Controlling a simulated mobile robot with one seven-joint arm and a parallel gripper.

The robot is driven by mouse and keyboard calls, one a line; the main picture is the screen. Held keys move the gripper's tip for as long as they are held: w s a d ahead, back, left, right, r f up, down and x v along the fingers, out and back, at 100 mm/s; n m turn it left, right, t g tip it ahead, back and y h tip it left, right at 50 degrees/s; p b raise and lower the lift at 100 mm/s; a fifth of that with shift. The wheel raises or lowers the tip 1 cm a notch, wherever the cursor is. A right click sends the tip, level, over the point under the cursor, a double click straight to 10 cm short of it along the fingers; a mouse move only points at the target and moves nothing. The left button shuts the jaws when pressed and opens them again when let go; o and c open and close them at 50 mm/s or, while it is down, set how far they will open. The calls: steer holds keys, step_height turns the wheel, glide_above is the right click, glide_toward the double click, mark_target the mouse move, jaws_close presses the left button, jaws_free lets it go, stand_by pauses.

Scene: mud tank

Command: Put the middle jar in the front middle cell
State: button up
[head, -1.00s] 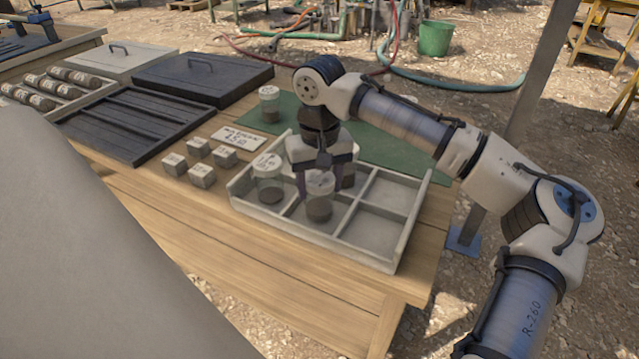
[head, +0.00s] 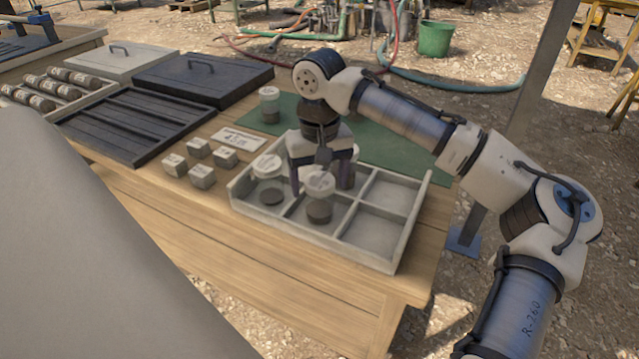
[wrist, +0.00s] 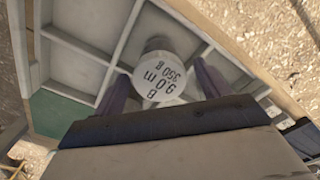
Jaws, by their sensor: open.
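The middle jar (head: 319,208), a clear jar with dark contents and a white lid, stands upright in the front middle cell of the grey divided tray (head: 310,238). In the wrist view its lid (wrist: 160,75) reads "B 9.0 m 350 g". My gripper (head: 323,178) is open above this jar, with its dark fingers on either side of the lid and visible gaps. Another jar (head: 269,190) stands in the front left cell. A jar (head: 347,176) in the back middle area is partly hidden behind my gripper.
A further jar (head: 269,105) stands on the green mat (head: 385,138) behind the tray. Several small grey blocks (head: 201,176) and a white label card (head: 237,138) lie left of the tray. The right-hand cells (head: 372,228) are empty.

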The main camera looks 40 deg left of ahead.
step_height(320, 180, up, 11)
steer(key=shift+f+p, duration=0.15)
steer(key=shift+p, duration=0.3)
